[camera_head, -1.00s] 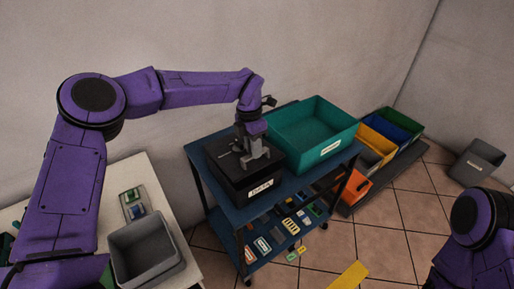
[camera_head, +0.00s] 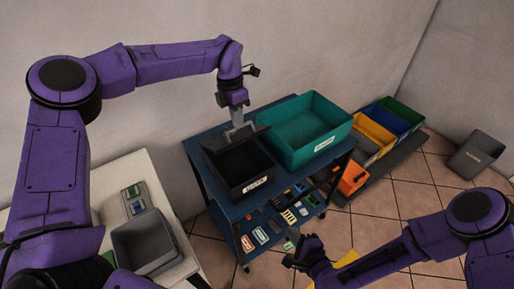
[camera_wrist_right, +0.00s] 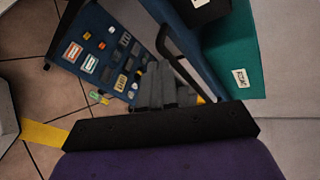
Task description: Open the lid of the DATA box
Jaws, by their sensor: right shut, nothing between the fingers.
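The black DATA box (camera_head: 237,183) stands on the blue cart's top, its white label facing front. Its lid (camera_head: 215,143) is raised at the back and the dark inside shows. My left gripper (camera_head: 238,123) is above the box's back edge, its fingers at the lid's upper edge, seemingly closed on it. My right gripper (camera_head: 293,245) is low in front of the cart, apart from the box. In the right wrist view its grey fingers (camera_wrist_right: 165,80) are together and empty.
A teal bin (camera_head: 305,135) stands right beside the box. The cart's lower shelf (camera_head: 262,222) holds several small parts. A grey bin (camera_head: 148,240) stands on the white table at left. Coloured bins (camera_head: 376,137) are at the right, and a dark bin (camera_head: 478,152) is on the floor.

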